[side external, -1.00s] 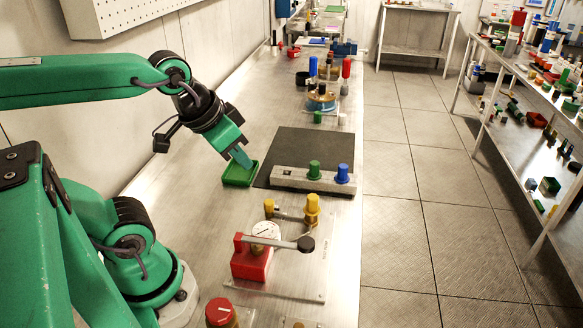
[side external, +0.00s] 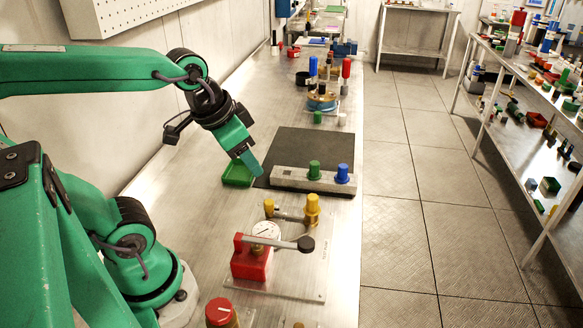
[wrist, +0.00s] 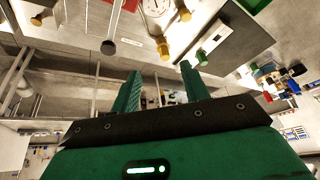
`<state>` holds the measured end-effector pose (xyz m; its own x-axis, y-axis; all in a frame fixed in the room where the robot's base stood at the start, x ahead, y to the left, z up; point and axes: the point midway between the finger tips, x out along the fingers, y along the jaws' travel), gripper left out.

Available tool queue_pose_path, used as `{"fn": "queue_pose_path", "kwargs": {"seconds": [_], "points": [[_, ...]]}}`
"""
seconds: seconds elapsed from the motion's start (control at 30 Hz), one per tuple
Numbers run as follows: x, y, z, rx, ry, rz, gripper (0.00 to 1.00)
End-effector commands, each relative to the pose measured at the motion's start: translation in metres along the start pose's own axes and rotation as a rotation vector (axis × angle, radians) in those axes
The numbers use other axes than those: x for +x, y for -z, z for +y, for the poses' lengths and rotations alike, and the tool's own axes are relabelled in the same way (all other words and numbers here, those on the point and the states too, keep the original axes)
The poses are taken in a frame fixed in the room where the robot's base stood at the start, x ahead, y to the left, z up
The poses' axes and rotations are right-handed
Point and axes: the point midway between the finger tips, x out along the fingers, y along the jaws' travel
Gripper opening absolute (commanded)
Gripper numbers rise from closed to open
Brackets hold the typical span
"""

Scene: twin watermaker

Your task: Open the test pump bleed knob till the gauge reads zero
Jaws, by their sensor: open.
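The test pump has a red body (side external: 252,262), a round white gauge (side external: 266,231) and a lever with a dark round end (side external: 306,244). A small yellow knob (side external: 269,208) and a larger yellow knob (side external: 312,209) stand behind the gauge; I cannot tell which is the bleed knob. In the wrist view, the gauge (wrist: 157,6) is cut by the top edge, with one yellow knob (wrist: 163,49) and another yellow knob (wrist: 184,14) nearby. The gauge reading is too small to tell. My gripper (side external: 253,170) is open and empty, above the bench beyond the pump. Its fingers (wrist: 160,82) are spread apart.
A grey block (side external: 290,180) with a green knob (side external: 314,169) and a blue knob (side external: 342,173) stands just right of my gripper. A red-topped knob (side external: 219,312) is nearest the camera.

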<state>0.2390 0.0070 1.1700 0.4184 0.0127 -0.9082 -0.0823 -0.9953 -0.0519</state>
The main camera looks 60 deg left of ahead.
Motion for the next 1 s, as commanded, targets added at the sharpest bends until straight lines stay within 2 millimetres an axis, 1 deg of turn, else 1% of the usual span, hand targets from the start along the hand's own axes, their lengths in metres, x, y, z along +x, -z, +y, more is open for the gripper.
{"fn": "queue_pose_path", "kwargs": {"seconds": [0.3,0.53,0.8,1.0], "points": [[0.038,0.017,-0.021,0.207,-0.01,-0.136,0.45],[0.071,0.024,-0.039,0.361,-0.048,-0.232,0.45],[0.114,0.025,-0.061,0.538,-0.121,-0.33,0.45],[0.14,0.021,-0.073,0.637,-0.175,-0.377,0.45]]}}
